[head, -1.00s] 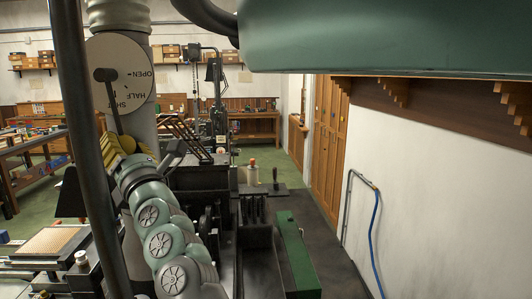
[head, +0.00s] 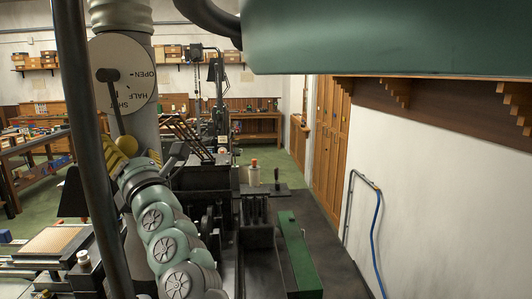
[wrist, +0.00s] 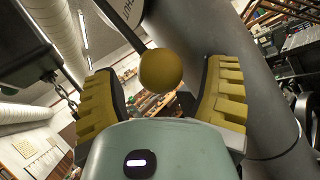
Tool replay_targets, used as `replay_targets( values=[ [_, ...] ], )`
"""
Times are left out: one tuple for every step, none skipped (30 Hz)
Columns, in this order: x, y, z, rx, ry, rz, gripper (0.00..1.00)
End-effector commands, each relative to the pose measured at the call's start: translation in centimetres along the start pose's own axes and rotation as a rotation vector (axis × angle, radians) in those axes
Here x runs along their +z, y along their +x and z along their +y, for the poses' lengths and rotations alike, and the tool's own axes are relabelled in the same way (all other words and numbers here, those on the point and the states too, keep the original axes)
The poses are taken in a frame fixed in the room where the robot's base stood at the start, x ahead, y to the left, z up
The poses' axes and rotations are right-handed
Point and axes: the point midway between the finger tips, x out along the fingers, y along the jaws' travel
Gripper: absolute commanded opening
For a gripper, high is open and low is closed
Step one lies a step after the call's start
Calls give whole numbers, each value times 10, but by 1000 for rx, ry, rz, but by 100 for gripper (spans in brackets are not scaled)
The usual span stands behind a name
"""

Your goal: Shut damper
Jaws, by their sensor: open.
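The damper's white dial (head: 140,62) sits on the grey flue pipe at the upper left and is marked OPEN, HALF and SHUT. A dark lever (head: 115,105) runs down across it, its rod beside the SHUT mark. A yellow ball knob (head: 127,146) is at the lever's lower end. My gripper (head: 133,157) is open at the knob. In the wrist view, the ball knob (wrist: 161,69) lies between the two yellow ribbed fingers of my gripper (wrist: 167,85), with visible gaps on both sides. The dial is only partly visible there.
The grey pipe (wrist: 195,40) stands close to the right finger in the wrist view. A dark post (head: 85,150) rises left of my arm. Dark machinery (head: 195,180) lies right of the arm. The green floor (head: 285,172) beyond is partly clear.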

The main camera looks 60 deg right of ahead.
Motion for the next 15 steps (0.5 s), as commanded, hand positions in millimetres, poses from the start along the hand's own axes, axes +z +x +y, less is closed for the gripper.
replay_targets(
  values=[
    [2,-8,-3,-9,-1,-3,74],
    [2,-12,-4,-11,-1,-3,74],
    [2,-17,-4,-12,0,-5,74],
    [3,-22,-4,-13,-1,-9,74],
    [4,-26,-4,-12,-3,-12,74],
    [4,-33,-4,-13,-2,-10,74],
    [3,-38,-4,-12,-2,-9,74],
    [3,-43,-3,-11,-1,-8,74],
    [3,-49,-3,-12,-2,-8,74],
    [3,-54,-3,-12,-3,-11,74],
    [4,-59,-3,-12,-2,-14,74],
    [3,-65,-4,-13,-2,-9,74],
    [3,-70,-4,-13,-2,-9,74],
    [4,-75,-4,-13,0,-11,74],
    [3,-81,-3,-13,-1,-12,74]
  ],
)
